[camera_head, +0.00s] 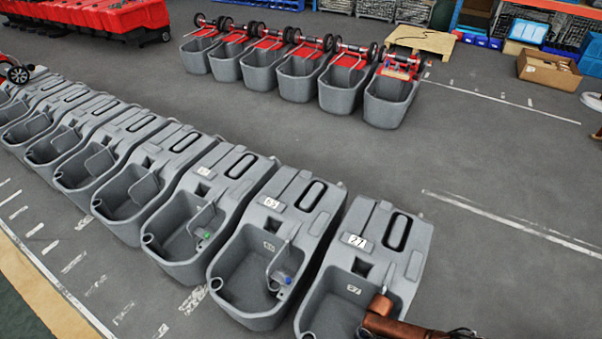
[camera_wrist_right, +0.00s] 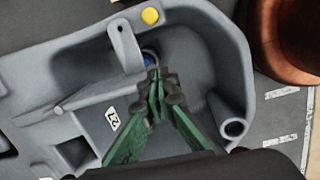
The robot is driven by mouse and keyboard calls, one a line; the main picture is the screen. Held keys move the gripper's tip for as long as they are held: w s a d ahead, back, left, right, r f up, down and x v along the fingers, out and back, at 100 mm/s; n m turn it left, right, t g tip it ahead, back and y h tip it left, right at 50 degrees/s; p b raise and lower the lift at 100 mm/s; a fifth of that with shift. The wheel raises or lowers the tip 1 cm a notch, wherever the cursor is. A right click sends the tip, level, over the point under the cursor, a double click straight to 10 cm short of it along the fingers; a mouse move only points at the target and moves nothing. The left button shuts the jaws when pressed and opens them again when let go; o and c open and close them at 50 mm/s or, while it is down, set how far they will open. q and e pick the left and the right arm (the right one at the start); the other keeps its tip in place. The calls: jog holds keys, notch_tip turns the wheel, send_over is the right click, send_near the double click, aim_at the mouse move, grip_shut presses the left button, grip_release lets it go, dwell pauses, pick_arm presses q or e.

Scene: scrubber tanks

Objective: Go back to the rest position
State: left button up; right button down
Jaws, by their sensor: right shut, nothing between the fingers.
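My right gripper (camera_wrist_right: 160,78) shows in the right wrist view with its green fingers closed together and nothing between them. It is over the basin of the grey scrubber tank numbered 27 (camera_wrist_right: 85,110); its tips appear close to a blue part (camera_wrist_right: 149,60) beside the tank's upright tab. I cannot tell whether they touch it. My left gripper is not in view.
A row of similar grey tanks (camera_head: 272,240) runs to the left, close together. Behind it stand several tanks topped with red wheeled parts (camera_head: 345,83). A cardboard box (camera_head: 548,72) and a pallet (camera_head: 422,40) are at the back right. Grey floor (camera_head: 480,150) is free at right.

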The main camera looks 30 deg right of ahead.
jog(key=s+a+f+m+t+b, duration=0.1)
jog(key=s+a+f, duration=0.15)
jog(key=f, duration=0.35)
jog(key=s+a+f+m+t, duration=0.1)
jog(key=s+f+m, duration=0.1)
jog(key=s+f, duration=0.25)
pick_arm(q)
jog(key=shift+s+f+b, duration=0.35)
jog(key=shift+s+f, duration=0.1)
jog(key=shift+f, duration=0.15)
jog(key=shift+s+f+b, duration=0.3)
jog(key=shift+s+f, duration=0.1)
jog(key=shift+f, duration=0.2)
pick_arm(e)
jog(key=s+a+f, duration=0.4)
jog(key=s+a, duration=0.1)
jog(key=s, duration=0.2)
jog(key=s+a+f+m+y, duration=0.1)
jog(key=s+a+f, duration=0.3)
jog(key=s, duration=0.4)
jog(key=shift+a+f+m, duration=0.15)
jog(key=shift+a+m, duration=0.15)
jog(key=shift+a, duration=0.35)
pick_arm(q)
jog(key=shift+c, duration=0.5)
